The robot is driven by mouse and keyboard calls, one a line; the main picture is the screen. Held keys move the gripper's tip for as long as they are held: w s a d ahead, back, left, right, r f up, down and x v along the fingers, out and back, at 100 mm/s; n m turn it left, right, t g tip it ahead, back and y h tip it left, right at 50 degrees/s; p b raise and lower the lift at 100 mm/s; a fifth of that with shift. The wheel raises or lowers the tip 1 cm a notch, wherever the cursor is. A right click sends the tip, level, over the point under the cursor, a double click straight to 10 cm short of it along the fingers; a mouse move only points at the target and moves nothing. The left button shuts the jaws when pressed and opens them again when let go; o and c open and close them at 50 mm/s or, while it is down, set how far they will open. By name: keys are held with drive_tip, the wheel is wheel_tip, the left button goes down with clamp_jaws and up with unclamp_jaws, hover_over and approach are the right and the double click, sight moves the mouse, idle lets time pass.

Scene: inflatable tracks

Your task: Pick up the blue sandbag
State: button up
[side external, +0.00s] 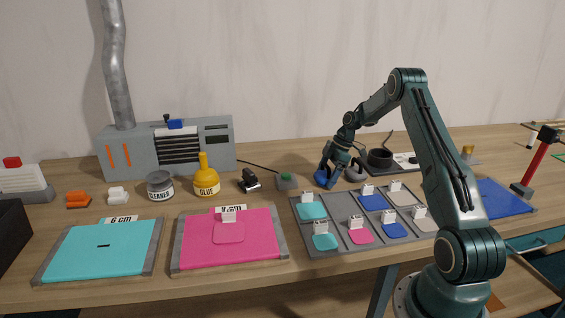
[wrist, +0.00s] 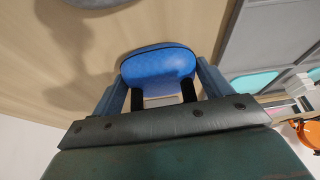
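The blue sandbag (wrist: 158,66) is a rounded, textured bag at the top middle of the wrist view. My gripper (wrist: 160,82) has one finger on each side of it, and both fingers appear close against its sides. The frames do not show whether the fingers press on it. In the side external view my gripper (side external: 328,175) points down at the back of the table, with the blue sandbag (side external: 321,179) at its fingertips. The bag seems to be at table level. Its underside is hidden.
A grey tray (side external: 345,240) with coloured, labelled compartments lies just in front of the gripper. A grey rounded object (side external: 355,174) and a dark round pot (side external: 380,158) stand to its right. A pink panel (side external: 250,246) lies front left.

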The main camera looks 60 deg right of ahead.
drive_tip(key=shift+r, duration=0.1)
drive_tip(key=shift+c, duration=0.6)
drive_tip(key=shift+r, duration=5)
drive_tip(key=w+a+n+g, duration=0.1)
drive_tip(key=w+a+n, duration=0.2)
drive_tip(key=a, duration=0.4)
drive_tip(key=w+a+n+g+y, duration=0.1)
drive_tip(key=w+a+n, duration=0.2)
drive_tip(key=a, duration=0.4)
drive_tip(key=w+a+n+g, duration=0.1)
drive_tip(key=w+a+n, duration=0.1)
drive_tip(key=a, duration=0.5)
drive_tip(key=a+r+n+g+h, duration=0.1)
drive_tip(key=a+n, duration=0.7)
drive_tip(key=a, duration=1.1)
drive_tip(key=shift+a+r+g, duration=0.25)
drive_tip(key=shift+g, duration=0.65)
drive_tip(key=shift+s+f, duration=0.1)
drive_tip(key=shift+s, duration=0.05)
